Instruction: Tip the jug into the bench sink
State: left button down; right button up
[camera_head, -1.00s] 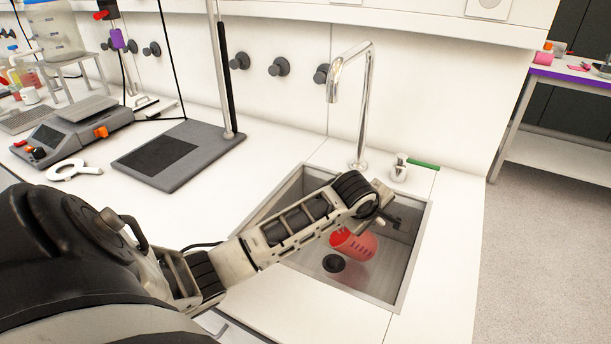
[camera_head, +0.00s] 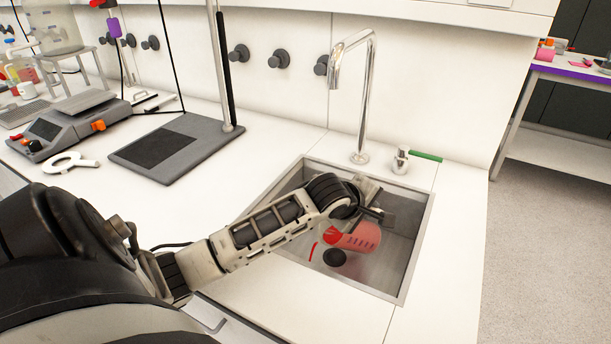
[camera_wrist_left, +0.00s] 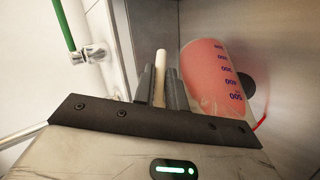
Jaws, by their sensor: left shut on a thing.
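The jug (camera_head: 362,236) is clear with dark graduation marks and holds red liquid. In the head view it is tipped well over inside the bench sink (camera_head: 385,279), its mouth toward the left. A thin red streak (camera_head: 313,251) shows at its mouth, near the dark drain (camera_head: 334,257). My left gripper (camera_head: 374,211) is over the sink at the jug's upper right. In the left wrist view my left gripper (camera_wrist_left: 160,88) is shut on the jug's cream handle (camera_wrist_left: 161,62), and the jug body (camera_wrist_left: 208,72) with blue numbers is beside the fingers. My right gripper is out of view.
A tall chrome tap (camera_head: 366,100) stands behind the sink, beside a small fitting with a green lever (camera_head: 425,156). A grey stand base (camera_head: 175,147), a white ring (camera_head: 70,163) and a balance (camera_head: 68,128) are on the bench at left.

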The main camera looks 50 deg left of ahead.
pick_arm(q)
jog(key=shift+s+r, duration=0.15)
jog(key=shift+r, duration=0.1)
jog(key=shift+s+a+r+t+h, duration=0.4)
jog(key=shift+s+r+t, duration=0.2)
jog(key=shift+t, duration=0.3)
dwell(0.8)
jog(key=shift+s+a+r+n+t, duration=0.35)
jog(key=shift+s+r+n+t, duration=0.05)
jog(key=shift+s+r+t, duration=0.3)
dwell(1.5)
jog(key=shift+s+a+r+n+t+h, duration=0.2)
jog(key=shift+s+a+t, duration=0.2)
jog(key=shift+s, duration=0.35)
jog(key=shift+s+a+r+n+t+h, duration=0.1)
jog(key=shift+s+a+r+t+h, duration=0.1)
jog(key=shift+s+a+t, duration=0.4)
dwell(0.6)
jog(key=shift+s+r+t+b, duration=0.25)
jog(key=shift+s+t+b, duration=0.05)
jog(key=shift+s+b, duration=0.35)
